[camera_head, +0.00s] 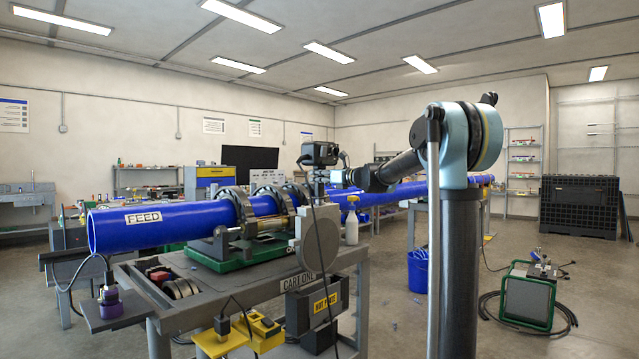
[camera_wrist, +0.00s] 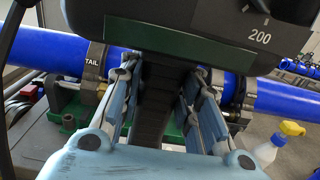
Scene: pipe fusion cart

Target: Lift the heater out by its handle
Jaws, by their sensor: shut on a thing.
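The heater has a black control head (camera_head: 320,153) with a dial, and a flat grey round plate (camera_head: 318,238) hangs below it, upright. In the wrist view the control head (camera_wrist: 215,22) shows "200" at the top. My gripper (camera_head: 338,178) has come in from the right below the head. In the wrist view, my gripper (camera_wrist: 155,100) is shut on the heater's dark ribbed handle (camera_wrist: 153,120). The plate shows above a dark holder (camera_head: 300,308) with a yellow label at the cart's end. I cannot tell whether its lower edge is clear of the holder.
The blue feed pipe (camera_head: 160,225) runs through ring clamps (camera_head: 232,212) on the cart (camera_head: 170,318), close behind the heater. Another blue pipe (camera_head: 402,191) extends right. A dark cord (camera_head: 313,225) hangs from the heater. A spray bottle (camera_head: 351,226) and blue bucket (camera_head: 418,272) stand behind.

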